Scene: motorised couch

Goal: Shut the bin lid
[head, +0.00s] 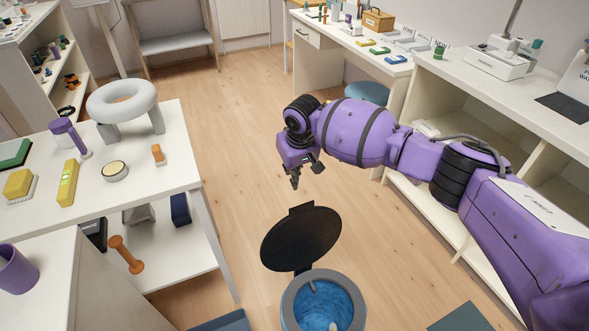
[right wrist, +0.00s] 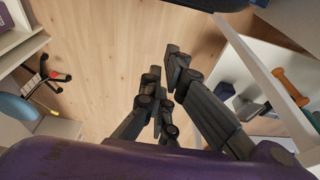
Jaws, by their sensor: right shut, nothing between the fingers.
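The bin (head: 289,307) stands on the floor at the bottom middle of the head view, with a blue liner (head: 328,305) showing inside. Its round black lid (head: 300,238) is open, raised at the far side of the rim. My right gripper (head: 304,174) is shut and empty, above and beyond the lid, apart from it in the picture. Its dark fingers also show in the right wrist view (right wrist: 166,72), over bare floor. A dark shape at the top edge of that view is cut off, and I cannot tell what it is. My left gripper is not in view.
A white table (head: 130,205) with a grey ring on a stand (head: 122,98) is on the left. A white counter (head: 470,85) with open shelves runs along the right, behind my right arm.

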